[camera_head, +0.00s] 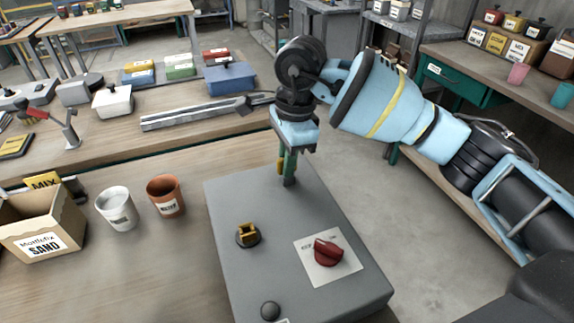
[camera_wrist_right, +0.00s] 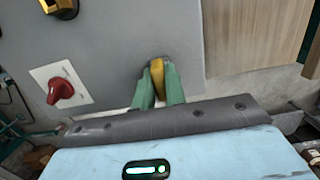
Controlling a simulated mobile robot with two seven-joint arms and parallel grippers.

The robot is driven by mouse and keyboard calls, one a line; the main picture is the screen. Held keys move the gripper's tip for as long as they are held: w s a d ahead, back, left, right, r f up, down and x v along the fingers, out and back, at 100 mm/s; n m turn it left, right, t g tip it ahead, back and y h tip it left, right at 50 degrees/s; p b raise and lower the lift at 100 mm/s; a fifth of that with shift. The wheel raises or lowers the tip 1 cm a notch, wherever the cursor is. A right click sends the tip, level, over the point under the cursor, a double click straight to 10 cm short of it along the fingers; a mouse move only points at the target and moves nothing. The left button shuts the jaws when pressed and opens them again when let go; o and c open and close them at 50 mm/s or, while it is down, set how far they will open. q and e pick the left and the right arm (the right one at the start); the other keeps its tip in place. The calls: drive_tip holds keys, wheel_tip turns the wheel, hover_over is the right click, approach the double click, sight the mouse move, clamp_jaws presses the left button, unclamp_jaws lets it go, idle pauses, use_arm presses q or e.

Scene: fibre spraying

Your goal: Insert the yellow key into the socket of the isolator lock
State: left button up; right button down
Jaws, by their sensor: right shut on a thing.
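My right gripper (camera_head: 287,170) points down over the far end of the grey box (camera_head: 225,205). Its green fingers are shut on the yellow key (camera_head: 280,166), which shows as a small yellow piece beside them. In the right wrist view the key (camera_wrist_right: 157,75) sits between the two green fingers (camera_wrist_right: 159,82). The isolator lock's socket (camera_head: 248,235) is a yellow piece in a dark round base on the box's top, nearer me than the gripper. It is partly cut off in the wrist view (camera_wrist_right: 60,6). The key is apart from it. My left gripper is out of view.
A red rotary switch (camera_head: 328,253) on a white plate and a dark round knob (camera_head: 270,310) rise from the box top. A white cup (camera_head: 116,208), a terracotta cup (camera_head: 166,195) and a sand carton (camera_head: 40,225) stand to the left. The box's far end has bare room.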

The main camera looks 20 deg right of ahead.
drive_tip(key=shift+r, duration=0.2)
drive_tip(key=shift+r, duration=0.2)
wheel_tip(320, 180, up, 3)
drive_tip(key=shift+s+a+f, duration=0.1)
drive_tip(key=shift+a, duration=0.05)
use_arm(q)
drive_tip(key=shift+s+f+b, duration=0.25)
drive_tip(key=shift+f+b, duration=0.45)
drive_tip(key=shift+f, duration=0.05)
use_arm(e)
drive_tip(key=s+a+r, duration=0.1)
drive_tip(key=s+a, duration=0.7)
drive_tip(key=s, duration=0.5)
drive_tip(key=shift+s+r, duration=0.25)
